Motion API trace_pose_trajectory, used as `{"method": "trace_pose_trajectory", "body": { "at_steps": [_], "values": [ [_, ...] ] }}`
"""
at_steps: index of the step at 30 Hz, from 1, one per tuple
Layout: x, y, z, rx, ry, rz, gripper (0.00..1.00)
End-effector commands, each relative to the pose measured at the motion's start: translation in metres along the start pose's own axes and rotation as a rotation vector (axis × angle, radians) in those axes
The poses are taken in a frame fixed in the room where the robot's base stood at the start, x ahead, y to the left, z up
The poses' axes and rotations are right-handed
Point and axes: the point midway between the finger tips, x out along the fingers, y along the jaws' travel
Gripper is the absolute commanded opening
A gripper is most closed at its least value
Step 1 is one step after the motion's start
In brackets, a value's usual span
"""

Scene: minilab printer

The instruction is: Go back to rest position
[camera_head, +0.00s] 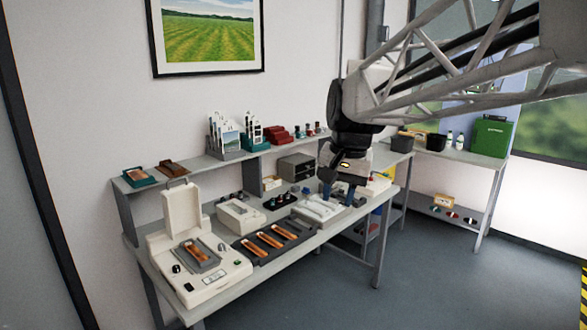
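My gripper (337,192) hangs from my arm over the right part of the workbench (275,262), pointing down above a white flat device (318,209). Its two dark bluish fingers look apart, and I see nothing held between them. The view is small, so I cannot tell whether the fingertips touch the device. My arm crosses the upper right of the view and hides part of the window and the bench's far end.
A white machine with a raised lid (184,210) stands at the bench's left end. Beside it lies a black tray (246,246) with several orange-brown strips. A shelf (160,182) runs behind. A side table with a green box (490,137) stands right. The floor in front is clear.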

Motion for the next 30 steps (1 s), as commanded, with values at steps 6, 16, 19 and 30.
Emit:
{"method": "trace_pose_trajectory", "body": {
  "at_steps": [6, 16, 19, 30],
  "values": [
    [0.011, 0.043, 0.045, -0.053, 0.033, 0.017, 0.35],
    [0.039, 0.101, 0.114, -0.138, 0.075, 0.048, 0.35],
    [0.049, 0.118, 0.136, -0.165, 0.087, 0.06, 0.35],
    [0.088, 0.166, 0.204, -0.253, 0.121, 0.096, 0.35]
  ]
}}
